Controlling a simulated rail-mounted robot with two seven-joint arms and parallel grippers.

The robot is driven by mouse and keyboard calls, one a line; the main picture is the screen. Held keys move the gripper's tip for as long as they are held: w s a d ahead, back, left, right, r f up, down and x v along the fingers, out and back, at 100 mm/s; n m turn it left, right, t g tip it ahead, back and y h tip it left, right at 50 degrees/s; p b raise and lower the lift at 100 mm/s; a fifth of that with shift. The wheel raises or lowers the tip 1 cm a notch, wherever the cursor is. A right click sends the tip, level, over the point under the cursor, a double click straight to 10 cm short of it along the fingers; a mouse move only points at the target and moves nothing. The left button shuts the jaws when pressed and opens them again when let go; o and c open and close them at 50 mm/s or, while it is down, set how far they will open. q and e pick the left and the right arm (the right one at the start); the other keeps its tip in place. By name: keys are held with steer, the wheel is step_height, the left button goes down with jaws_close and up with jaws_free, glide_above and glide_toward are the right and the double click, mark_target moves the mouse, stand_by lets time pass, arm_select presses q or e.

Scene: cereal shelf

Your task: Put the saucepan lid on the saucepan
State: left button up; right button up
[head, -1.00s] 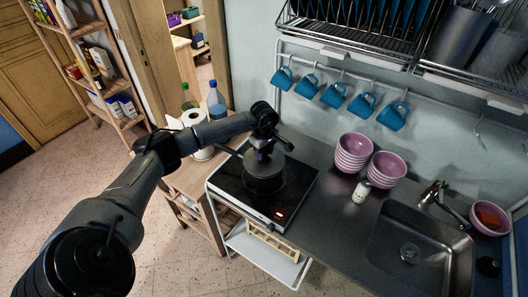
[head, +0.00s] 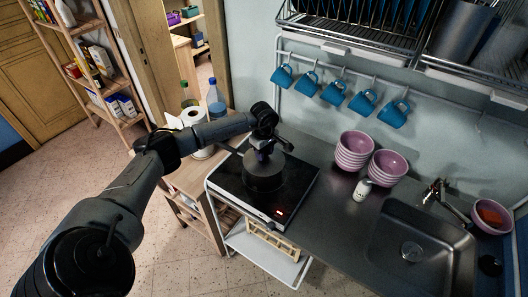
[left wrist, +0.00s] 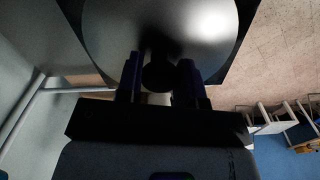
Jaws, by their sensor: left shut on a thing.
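The dark saucepan (head: 263,184) stands on the black hob (head: 298,187). The round grey saucepan lid (head: 265,165) is at the top of the pan, and I see no clear gap between them in the head view. My left gripper (head: 265,150) is above the lid and shut on its knob. In the left wrist view the lid (left wrist: 200,35) fills the top, with its dark knob (left wrist: 158,76) between the two fingers (left wrist: 158,85). The pan's body is hidden there by the lid. My right gripper is not in view.
Two stacks of pink bowls (head: 353,150) and a small white shaker (head: 362,190) stand right of the hob. The sink (head: 420,240) is further right. Blue mugs (head: 333,91) hang behind. A paper roll (head: 194,124) and bottles stand left of the hob.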

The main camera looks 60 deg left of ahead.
arm_select(q)
steer(key=o, duration=1)
steer(key=shift+o, duration=0.2)
step_height(320, 180, up, 14)
steer(key=b, duration=0.1)
steer(key=shift+f, duration=0.15)
